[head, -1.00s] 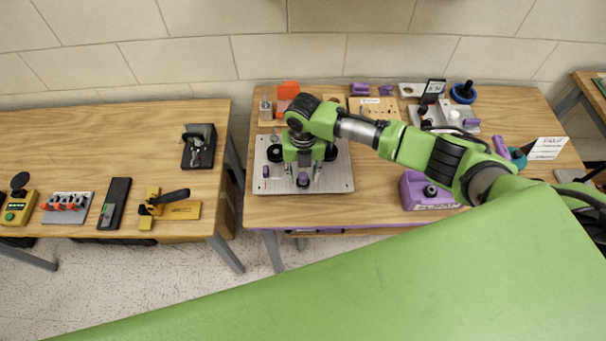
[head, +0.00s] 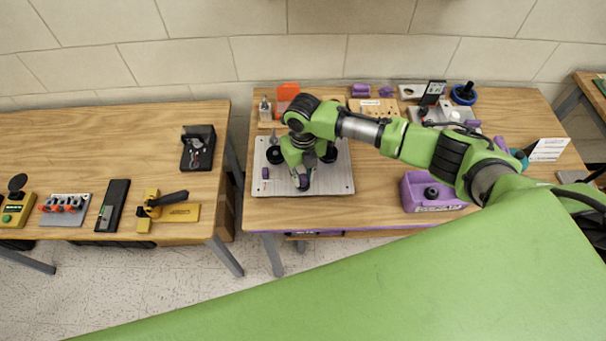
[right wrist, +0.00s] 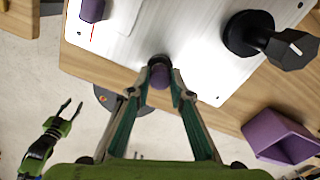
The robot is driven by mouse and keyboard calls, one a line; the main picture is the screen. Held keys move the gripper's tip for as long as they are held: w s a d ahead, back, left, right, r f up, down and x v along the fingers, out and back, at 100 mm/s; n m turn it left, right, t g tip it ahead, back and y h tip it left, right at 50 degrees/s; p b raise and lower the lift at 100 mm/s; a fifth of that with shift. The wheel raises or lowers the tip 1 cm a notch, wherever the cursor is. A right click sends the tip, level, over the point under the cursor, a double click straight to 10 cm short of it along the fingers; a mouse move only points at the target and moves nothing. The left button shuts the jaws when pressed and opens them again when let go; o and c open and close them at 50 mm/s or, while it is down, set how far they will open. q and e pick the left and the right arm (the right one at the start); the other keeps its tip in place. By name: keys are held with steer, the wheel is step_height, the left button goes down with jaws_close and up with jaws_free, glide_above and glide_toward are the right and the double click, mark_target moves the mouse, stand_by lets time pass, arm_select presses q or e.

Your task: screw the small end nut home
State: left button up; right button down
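A metal plate (head: 340,180) lies on the right-hand table. A small purple nut with a dark collar (right wrist: 159,76) is at the plate's near edge. In the head view the nut (head: 303,183) shows just beneath my gripper. My right gripper (right wrist: 161,80) has one finger on each side of the nut, and both fingertips appear to touch it. The nut's underside and thread are hidden. My left gripper (right wrist: 72,106) shows at the left of the right wrist view, empty, its fingers apart, away from the plate. It is not in the head view.
Black knobs (head: 275,155) stand on the plate, and a purple piece (head: 265,173) is at its left. A purple bin (head: 425,203) stands right of the plate. Fixtures and small parts line the table's back. Bare wood lies between plate and bin.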

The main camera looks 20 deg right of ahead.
steer(key=shift+r+m+p, duration=0.2)
steer(key=shift+m+p, duration=0.5)
steer(key=shift+m, duration=0.1)
steer(key=shift+m+p, duration=0.35)
steer(key=shift+m, duration=0.85)
steer(key=shift+f+m, duration=0.25)
steer(key=shift+m, duration=0.05)
steer(key=shift+r+m+p, duration=0.1)
steer(key=shift+m+p, duration=0.2)
steer(key=shift+p, duration=0.15)
steer(key=shift+m, duration=0.6)
steer(key=m, duration=0.2)
steer(key=shift+m, duration=0.4)
